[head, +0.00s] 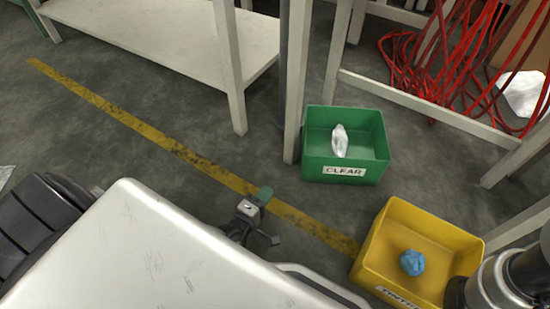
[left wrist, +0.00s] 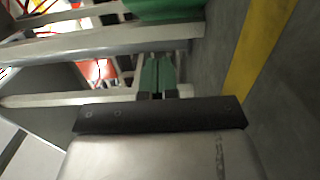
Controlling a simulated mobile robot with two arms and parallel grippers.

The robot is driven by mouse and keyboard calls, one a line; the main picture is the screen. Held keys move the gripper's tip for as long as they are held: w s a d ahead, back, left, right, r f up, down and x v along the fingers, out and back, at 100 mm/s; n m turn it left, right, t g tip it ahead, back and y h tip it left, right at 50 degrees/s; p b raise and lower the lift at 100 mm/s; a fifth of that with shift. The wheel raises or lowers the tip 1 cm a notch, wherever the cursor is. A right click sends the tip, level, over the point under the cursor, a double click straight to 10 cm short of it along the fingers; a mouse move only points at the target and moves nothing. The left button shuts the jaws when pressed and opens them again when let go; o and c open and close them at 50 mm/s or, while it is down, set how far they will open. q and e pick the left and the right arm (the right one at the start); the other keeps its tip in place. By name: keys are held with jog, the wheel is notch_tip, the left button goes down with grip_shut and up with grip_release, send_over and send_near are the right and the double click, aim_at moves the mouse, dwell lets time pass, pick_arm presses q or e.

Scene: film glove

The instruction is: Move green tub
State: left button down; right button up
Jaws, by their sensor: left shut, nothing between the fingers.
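The green tub (head: 312,170), labelled CLEAR, stands upright on the floor right of centre in the head view, beside a pale table leg. A clear crumpled film piece (head: 340,141) lies in it. Part of a green tub (left wrist: 165,8) shows at the top of the left wrist view. My left gripper (head: 264,194) is shut and empty, with its green fingertips (left wrist: 157,73) together. In the head view it is left of and nearer than the green tub, apart from it. My right gripper does not show; an arm part of mine is at the lower right.
A yellow tub (head: 375,250) with a blue crumpled ball (head: 412,262) stands nearer, right of the green tub. Pale table frames (head: 232,85) stand behind, with tangled red cables (head: 440,60) at upper right. A yellow line (head: 140,125) crosses bare floor at left.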

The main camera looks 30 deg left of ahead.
pick_arm(q)
jog(key=w+b, duration=0.1)
jog(key=w, duration=0.2)
jog(key=w+b, duration=0.2)
jog(key=w, duration=0.1)
jog(key=w+b, duration=0.2)
jog(key=w, duration=0.1)
jog(key=shift+d+f, duration=0.25)
jog(key=shift+d, duration=0.1)
jog(key=shift+w+d+b, duration=0.7)
jog(key=shift+w+d, duration=0.1)
jog(key=shift+d, duration=0.15)
jog(key=shift+w+d+r+b, duration=0.2)
jog(key=shift+w+d+b, duration=0.15)
jog(key=shift+d, duration=0.2)
jog(key=shift+w, duration=0.1)
jog(key=shift+r, duration=0.1)
